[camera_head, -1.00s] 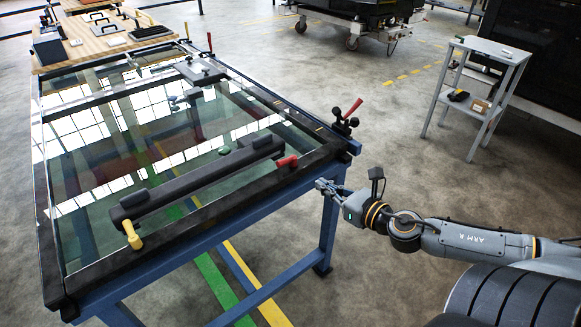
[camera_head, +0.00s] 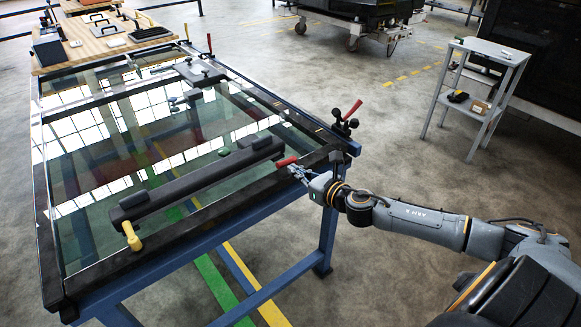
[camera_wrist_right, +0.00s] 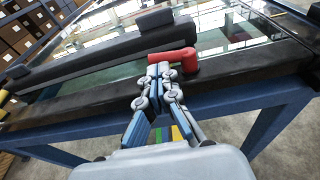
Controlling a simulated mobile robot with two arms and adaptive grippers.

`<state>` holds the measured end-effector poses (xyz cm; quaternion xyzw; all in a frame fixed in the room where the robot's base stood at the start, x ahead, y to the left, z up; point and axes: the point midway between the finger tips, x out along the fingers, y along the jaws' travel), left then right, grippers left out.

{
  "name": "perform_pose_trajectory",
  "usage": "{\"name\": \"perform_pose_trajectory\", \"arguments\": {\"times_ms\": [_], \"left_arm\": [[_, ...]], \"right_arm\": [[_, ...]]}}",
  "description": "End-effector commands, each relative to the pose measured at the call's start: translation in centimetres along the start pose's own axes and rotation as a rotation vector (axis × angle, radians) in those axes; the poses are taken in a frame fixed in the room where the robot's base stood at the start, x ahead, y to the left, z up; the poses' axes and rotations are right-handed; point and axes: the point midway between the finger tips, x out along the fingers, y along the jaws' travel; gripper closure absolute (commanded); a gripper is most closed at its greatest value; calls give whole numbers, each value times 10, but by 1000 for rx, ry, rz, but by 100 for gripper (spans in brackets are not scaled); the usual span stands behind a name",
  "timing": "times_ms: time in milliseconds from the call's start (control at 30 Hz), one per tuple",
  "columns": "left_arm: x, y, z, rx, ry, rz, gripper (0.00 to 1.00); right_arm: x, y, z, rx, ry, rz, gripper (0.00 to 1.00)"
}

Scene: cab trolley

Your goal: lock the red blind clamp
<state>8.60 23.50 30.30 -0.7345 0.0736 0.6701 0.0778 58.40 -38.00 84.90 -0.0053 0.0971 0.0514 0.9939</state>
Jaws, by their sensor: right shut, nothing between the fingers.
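The red blind clamp handle (camera_head: 287,161) sits at the right end of the long black bar (camera_head: 200,178), over the near frame edge of the glass table. In the right wrist view the red handle (camera_wrist_right: 174,59) lies across the frame edge, with a bend at its right end. My right gripper (camera_head: 294,170) is shut and empty, right beside the red handle. In the right wrist view its fingertips (camera_wrist_right: 158,70) are together at the handle's near side; whether they touch it I cannot tell. My left gripper is not in view.
A yellow handle (camera_head: 131,236) stands at the bar's left end. A black clamp with a red lever (camera_head: 347,117) stands at the table's right corner. A grey trolley (camera_head: 480,85) is at the right. The floor between it and the table is clear.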

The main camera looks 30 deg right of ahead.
Motion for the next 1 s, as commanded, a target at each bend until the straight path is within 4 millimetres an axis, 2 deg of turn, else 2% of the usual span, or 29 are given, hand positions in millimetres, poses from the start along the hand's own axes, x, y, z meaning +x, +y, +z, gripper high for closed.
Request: {"name": "perform_pose_trajectory", "arguments": {"times_ms": [100, 300, 700, 1000], "left_arm": [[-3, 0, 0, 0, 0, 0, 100], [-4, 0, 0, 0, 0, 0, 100], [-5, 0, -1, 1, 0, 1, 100], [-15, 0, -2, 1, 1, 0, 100]], "right_arm": [[14, 0, 2, 3, -3, -1, 100], [26, 0, 1, 1, -1, 0, 100], [27, 0, 0, 1, 0, 0, 100], [29, 3, 2, 13, 0, -51, 100]]}}
